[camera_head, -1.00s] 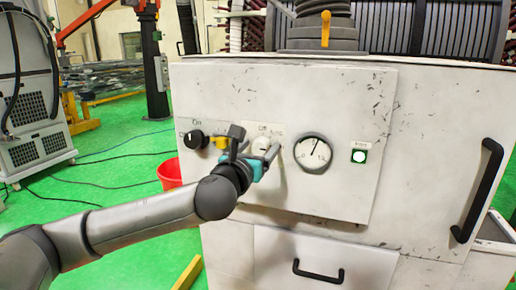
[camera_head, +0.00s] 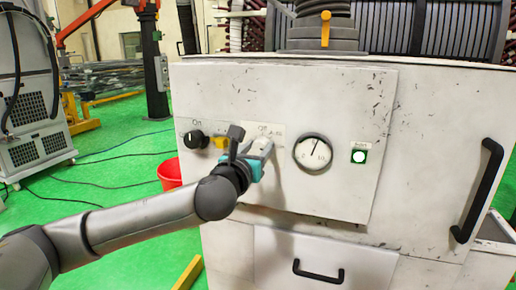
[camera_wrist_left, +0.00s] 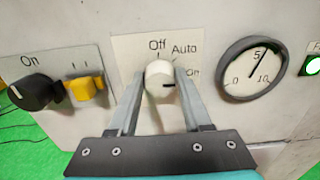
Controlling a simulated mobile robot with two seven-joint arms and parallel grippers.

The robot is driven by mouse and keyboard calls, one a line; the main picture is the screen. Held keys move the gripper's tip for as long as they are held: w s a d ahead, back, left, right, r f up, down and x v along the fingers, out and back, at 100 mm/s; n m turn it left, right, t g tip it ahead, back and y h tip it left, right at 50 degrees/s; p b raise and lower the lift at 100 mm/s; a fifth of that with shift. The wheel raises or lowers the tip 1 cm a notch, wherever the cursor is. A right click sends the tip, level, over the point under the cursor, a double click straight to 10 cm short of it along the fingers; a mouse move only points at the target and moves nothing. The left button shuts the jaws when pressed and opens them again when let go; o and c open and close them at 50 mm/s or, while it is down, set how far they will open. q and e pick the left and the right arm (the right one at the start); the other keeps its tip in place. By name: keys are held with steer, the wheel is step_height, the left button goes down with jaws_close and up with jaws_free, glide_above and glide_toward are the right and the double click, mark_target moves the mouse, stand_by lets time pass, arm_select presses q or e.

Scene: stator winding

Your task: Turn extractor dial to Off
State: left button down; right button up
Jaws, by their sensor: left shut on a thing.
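The extractor dial is a round white knob (camera_wrist_left: 158,90) on the panel, with Off printed above it, Auto at its upper right and On at its right. A short dark mark on the dial points right, towards On. My left gripper (camera_wrist_left: 160,76) has a finger on each side of the dial and is shut on it. In the head view the left gripper (camera_head: 258,148) reaches the panel, and its fingers partly hide the dial (camera_head: 264,144). My right gripper is in neither view.
Left of the dial are a yellow switch (camera_wrist_left: 86,87) and a black knob (camera_wrist_left: 36,92) under an On label. Right of it are a round gauge (camera_wrist_left: 251,70) and a lit green button (camera_head: 359,156). A black handle (camera_head: 478,190) sticks out at the right.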

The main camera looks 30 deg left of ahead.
arm_select(q)
steer(key=shift+n, duration=0.3)
steer(key=n+p, duration=0.1)
steer(key=n, duration=0.2)
steer(key=shift+p, duration=0.3)
steer(key=n+p, duration=0.1)
steer(key=n, duration=0.4)
steer(key=shift+a+p, duration=0.15)
steer(key=shift+p, duration=0.25)
steer(key=n+p, duration=0.1)
steer(key=n, duration=0.4)
steer(key=shift+f, duration=0.1)
steer(key=n+p, duration=0.2)
steer(key=n, duration=0.2)
steer(key=shift+f, duration=0.1)
steer(key=shift+n, duration=0.3)
steer(key=shift+c, duration=1.7)
jaws_free()
